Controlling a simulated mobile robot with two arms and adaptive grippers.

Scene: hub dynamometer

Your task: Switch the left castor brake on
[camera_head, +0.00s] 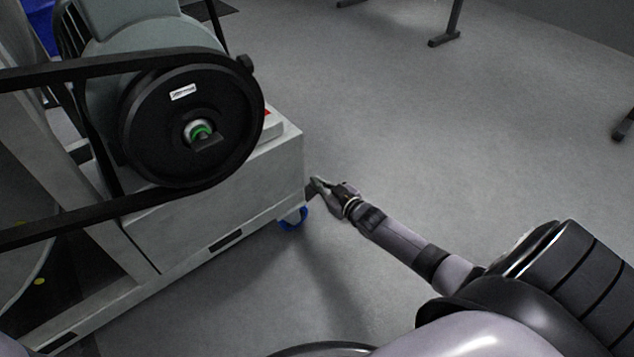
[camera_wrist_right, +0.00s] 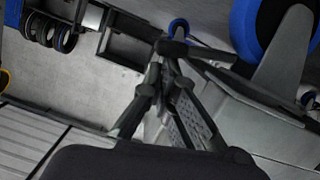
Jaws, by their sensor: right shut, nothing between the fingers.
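A blue castor (camera_head: 292,220) shows under the near right corner of the grey dynamometer base (camera_head: 285,175) in the head view. In the right wrist view a large blue castor wheel (camera_wrist_right: 243,28) with a grey fork fills the upper right, and a smaller blue wheel (camera_wrist_right: 178,27) lies beyond the fingertips. I cannot pick out a brake lever or its position. My right gripper (camera_head: 314,187) is shut and empty, low beside the base corner, to the right of the castor. Its fingers (camera_wrist_right: 173,50) converge in the wrist view, apart from the large wheel. My left gripper is not in view.
A black pulley (camera_head: 190,125) with a belt stands on the base. Open grey floor (camera_head: 440,130) lies to the right. Dark stand legs (camera_head: 445,38) stand at the back. Black rings (camera_wrist_right: 45,30) show at upper left in the wrist view.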

